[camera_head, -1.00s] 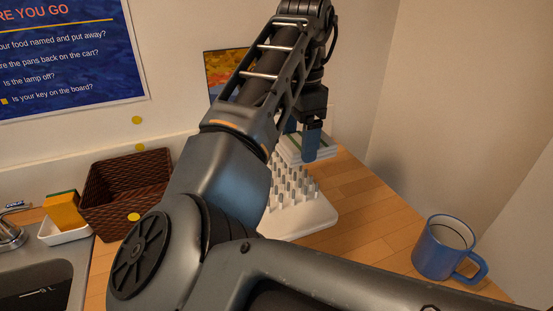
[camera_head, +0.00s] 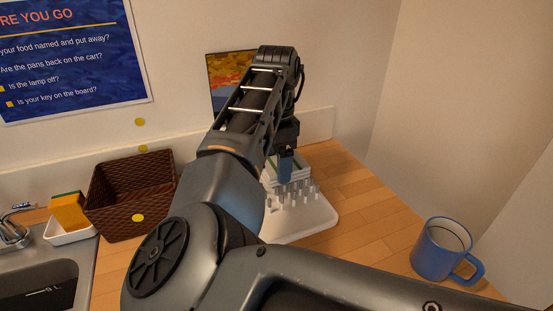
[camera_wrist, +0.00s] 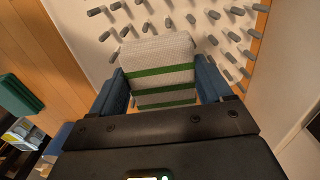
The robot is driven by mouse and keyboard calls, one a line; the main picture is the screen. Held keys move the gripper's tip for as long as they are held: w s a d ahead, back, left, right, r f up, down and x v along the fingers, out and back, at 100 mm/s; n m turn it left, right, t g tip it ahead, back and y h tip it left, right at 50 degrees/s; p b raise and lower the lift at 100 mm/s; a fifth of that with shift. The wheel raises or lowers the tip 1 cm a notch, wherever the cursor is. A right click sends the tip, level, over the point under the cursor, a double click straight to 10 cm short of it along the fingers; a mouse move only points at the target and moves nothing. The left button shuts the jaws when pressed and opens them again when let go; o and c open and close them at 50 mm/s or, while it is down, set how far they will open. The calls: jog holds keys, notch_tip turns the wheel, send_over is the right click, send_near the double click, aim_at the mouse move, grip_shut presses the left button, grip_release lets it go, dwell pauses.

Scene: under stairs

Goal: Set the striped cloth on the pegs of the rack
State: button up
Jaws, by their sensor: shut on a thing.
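The striped cloth (camera_wrist: 158,52), folded, pale with green bands, is between the blue fingers of my gripper (camera_wrist: 160,88) in the wrist view. My gripper (camera_head: 285,170) is shut on the cloth, and in the head view it is over the back part of the rack. The rack (camera_head: 312,216) is a white board with rows of upright grey pegs; its left part is hidden behind my arm. In the wrist view the pegs (camera_wrist: 232,45) show beyond and beside the cloth. I cannot tell whether the cloth touches them.
A blue mug (camera_head: 440,250) stands at the right of the wooden counter (camera_head: 365,212). A brown woven basket (camera_head: 130,198), a sponge (camera_head: 68,211) in a white dish and a sink (camera_head: 45,285) are at the left. A picture (camera_head: 228,78) stands by the back wall.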

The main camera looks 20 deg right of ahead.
jog(key=shift+f, duration=0.1)
jog(key=o, duration=0.9)
jog(key=shift+o, duration=0.2)
notch_tip(320, 180, up, 12)
jog(key=b, duration=0.1)
jog(key=shift+s, duration=0.1)
